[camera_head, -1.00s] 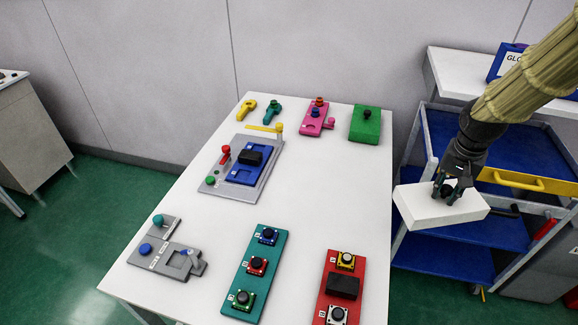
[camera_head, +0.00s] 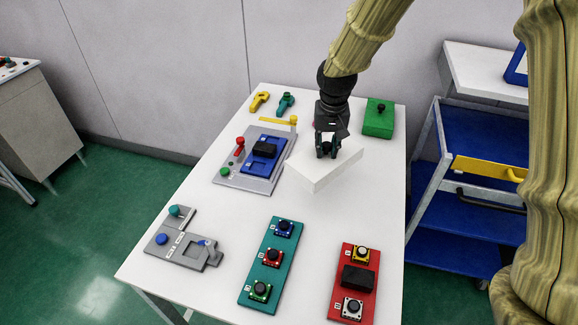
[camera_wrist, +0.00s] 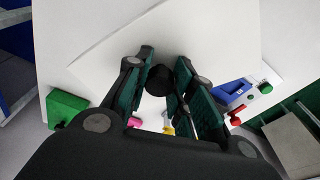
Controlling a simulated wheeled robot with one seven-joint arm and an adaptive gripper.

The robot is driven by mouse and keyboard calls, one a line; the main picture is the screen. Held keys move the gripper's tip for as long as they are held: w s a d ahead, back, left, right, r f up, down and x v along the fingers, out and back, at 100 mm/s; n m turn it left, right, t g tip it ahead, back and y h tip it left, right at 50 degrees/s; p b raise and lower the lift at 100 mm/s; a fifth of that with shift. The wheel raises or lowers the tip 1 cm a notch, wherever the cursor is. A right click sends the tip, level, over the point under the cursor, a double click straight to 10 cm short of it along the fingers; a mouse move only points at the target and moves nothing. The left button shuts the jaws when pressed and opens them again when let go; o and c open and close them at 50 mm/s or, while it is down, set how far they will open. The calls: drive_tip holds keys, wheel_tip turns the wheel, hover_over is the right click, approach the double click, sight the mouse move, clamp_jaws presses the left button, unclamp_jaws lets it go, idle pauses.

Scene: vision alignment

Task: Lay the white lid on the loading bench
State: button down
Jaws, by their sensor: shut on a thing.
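The white lid (camera_head: 322,168) is a flat white block with a dark round knob (camera_wrist: 159,80) on top. My gripper (camera_head: 326,150) is shut on that knob, as the wrist view (camera_wrist: 160,84) also shows, one finger on each side. The lid is over the white bench (camera_head: 222,232), between the blue-and-grey fixture and the green block. It looks held above the top, slightly tilted in the picture; I cannot tell the exact gap. It hides most of the pink block, of which a small part shows in the wrist view (camera_wrist: 133,122).
A blue-and-grey fixture (camera_head: 225,172) is left of the lid, a green block (camera_head: 378,122) behind right. A teal board (camera_head: 255,270) and red board (camera_head: 342,310) lie in front. A grey fixture (camera_head: 180,250) is front left. Bare bench lies between. A blue cart (camera_head: 470,185) stands right.

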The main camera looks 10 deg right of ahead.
drive_tip(key=w+d+n+p, duration=0.1)
drive_tip(key=d+n+p, duration=0.35)
drive_tip(key=d, duration=1.05)
drive_tip(key=shift+n+y, duration=0.4)
drive_tip(key=shift+n, duration=0.35)
drive_tip(key=shift+w+d+f+p, duration=0.1)
drive_tip(key=shift+f+p, duration=0.2)
drive_tip(key=shift+f, duration=2.3)
drive_tip(key=shift+w+f+p, duration=0.1)
drive_tip(key=shift+f+p, duration=0.15)
drive_tip(key=shift+f, duration=2.3)
drive_tip(key=c, duration=1.7)
unclamp_jaws()
drive_tip(key=shift+f, duration=0.15)
drive_tip(key=o, duration=0.5)
wheel_tip(320, 180, up, 12)
drive_tip(key=s+b, duration=0.1)
drive_tip(key=b, duration=0.2)
drive_tip(key=shift+s+d, duration=0.3)
drive_tip(key=shift+s, duration=0.1)
